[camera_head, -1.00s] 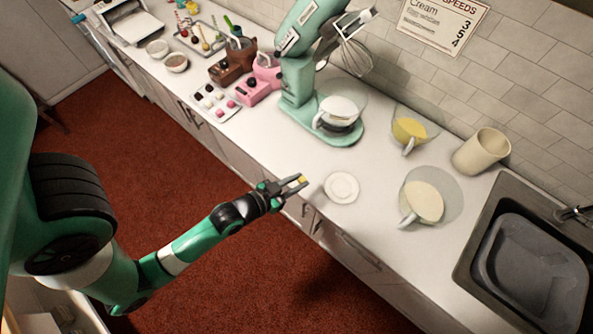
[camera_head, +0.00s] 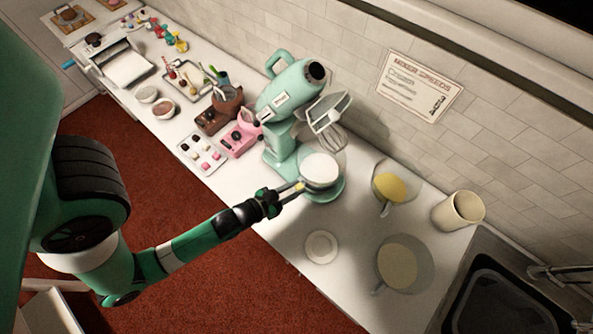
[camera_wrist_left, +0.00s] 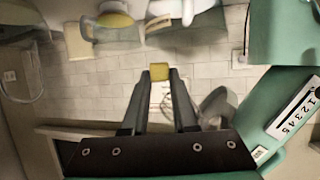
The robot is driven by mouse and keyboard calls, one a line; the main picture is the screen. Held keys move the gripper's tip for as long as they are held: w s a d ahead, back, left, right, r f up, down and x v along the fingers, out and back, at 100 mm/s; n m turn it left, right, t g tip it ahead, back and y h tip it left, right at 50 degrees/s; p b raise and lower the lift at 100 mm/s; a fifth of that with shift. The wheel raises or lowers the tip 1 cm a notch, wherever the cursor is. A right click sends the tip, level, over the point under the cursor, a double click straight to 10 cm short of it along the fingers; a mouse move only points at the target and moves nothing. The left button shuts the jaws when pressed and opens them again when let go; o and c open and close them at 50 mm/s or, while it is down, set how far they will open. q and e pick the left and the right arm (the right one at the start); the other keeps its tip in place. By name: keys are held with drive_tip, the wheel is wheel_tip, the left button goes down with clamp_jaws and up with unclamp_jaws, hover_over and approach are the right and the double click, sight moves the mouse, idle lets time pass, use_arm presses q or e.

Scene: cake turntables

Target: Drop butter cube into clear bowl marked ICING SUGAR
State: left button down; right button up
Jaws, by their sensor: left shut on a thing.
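My left gripper (camera_head: 295,190) is shut on a small yellow butter cube (camera_head: 300,186). In the left wrist view the cube (camera_wrist_left: 159,71) sits between the fingertips (camera_wrist_left: 160,82). The gripper is at the near-left side of the mixer bowl (camera_head: 322,168), which holds something white; I cannot tell whether they touch. Two clear bowls stand to the right, apart from the gripper: one with yellow contents (camera_head: 391,187), one with pale cream contents (camera_head: 400,264). No ICING SUGAR marking is readable on any bowl. My right gripper is not in view.
A small white plate (camera_head: 321,247) lies on the counter. A beige mug (camera_head: 459,210) and the sink (camera_head: 490,310) are at the right. A pink machine (camera_head: 240,138) stands left.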

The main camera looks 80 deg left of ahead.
use_arm(q)
drive_tip(key=shift+w+a+f+b, duration=0.25)
drive_tip(key=shift+w+f+b, duration=0.05)
drive_tip(key=shift+w, duration=0.05)
drive_tip(key=a+r+b+x, duration=0.1)
drive_tip(key=a+b+x, duration=0.1)
drive_tip(key=b+x, duration=0.4)
drive_tip(key=shift+a+x, duration=0.25)
drive_tip(key=shift+x, duration=2.25)
drive_tip(key=shift+s, duration=0.15)
